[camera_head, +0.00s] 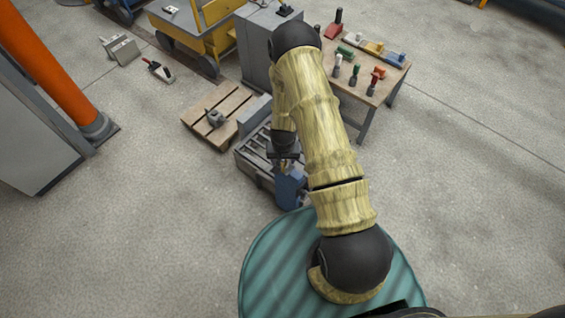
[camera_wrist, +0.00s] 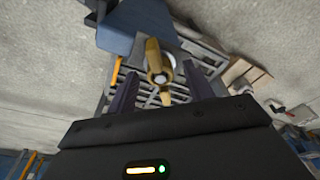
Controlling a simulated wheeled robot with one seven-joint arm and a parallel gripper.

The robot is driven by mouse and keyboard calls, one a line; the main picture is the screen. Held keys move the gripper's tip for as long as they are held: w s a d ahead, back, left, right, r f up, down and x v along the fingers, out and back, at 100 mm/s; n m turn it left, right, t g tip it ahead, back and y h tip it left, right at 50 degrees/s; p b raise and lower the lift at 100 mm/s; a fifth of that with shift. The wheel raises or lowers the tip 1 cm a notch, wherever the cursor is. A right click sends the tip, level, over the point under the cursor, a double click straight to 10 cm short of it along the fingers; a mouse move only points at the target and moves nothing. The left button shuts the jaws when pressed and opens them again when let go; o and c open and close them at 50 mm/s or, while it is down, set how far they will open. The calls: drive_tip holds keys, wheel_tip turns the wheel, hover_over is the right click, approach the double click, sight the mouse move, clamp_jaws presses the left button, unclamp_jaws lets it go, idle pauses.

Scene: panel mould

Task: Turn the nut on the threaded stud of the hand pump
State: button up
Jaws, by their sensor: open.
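The brass-coloured nut (camera_wrist: 153,56) has two wings, one up and one down. The pale end of the threaded stud (camera_wrist: 171,61) shows at its centre. My gripper (camera_wrist: 160,68) is open, with one dark finger left and one right of the nut. Gaps show on both sides; depth between fingertips and nut is unclear. In the head view the nut cannot be made out.
The slatted grey crate (camera_head: 246,160) lies close beside the pump, with a wooden pallet (camera_head: 203,120) behind it. A workbench (camera_head: 345,88) with several coloured tools stands at the back right. A grey cabinet (camera_head: 35,135) and orange column (camera_head: 58,75) stand left.

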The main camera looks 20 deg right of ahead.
clamp_jaws()
drive_tip(key=n, duration=0.3)
drive_tip(key=shift+n, duration=0.3)
drive_tip(key=shift+d+n+y, duration=0.1)
drive_tip(key=shift+n+y, duration=0.2)
drive_tip(key=shift+n, duration=1.4)
drive_tip(key=n, duration=0.3)
drive_tip(key=shift+g+y, duration=0.3)
drive_tip(key=shift+y, duration=0.1)
drive_tip(key=shift+r+p, duration=0.1)
drive_tip(key=shift+p, duration=0.25)
